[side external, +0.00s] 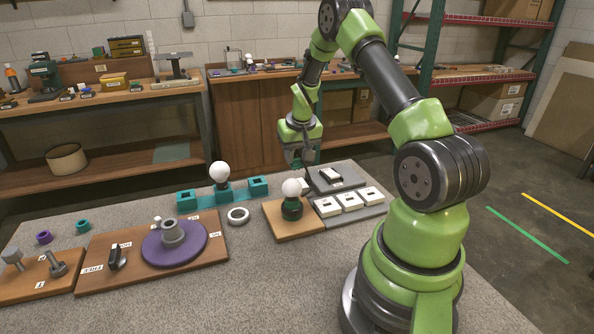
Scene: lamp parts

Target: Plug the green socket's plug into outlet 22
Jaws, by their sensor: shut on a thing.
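The green socket (292,211) holds a white bulb (291,187) and stands upright on a small wooden board (280,231). Three white outlets (348,201) sit in a row on a grey plate (338,219) to its right; I cannot read their numbers, so I cannot tell which is 22. My gripper (303,165) points down behind the socket, near the left end of the rear grey plate. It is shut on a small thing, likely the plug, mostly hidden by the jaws. A small white piece (304,186) shows just below; I cannot tell whether it touches the jaws.
A dark-and-white block (330,175) lies on the rear plate. Teal sockets (187,199), one with a bulb, stand left, behind a white ring (238,215). A wooden board holds a purple disc (174,244) and black knob (116,257).

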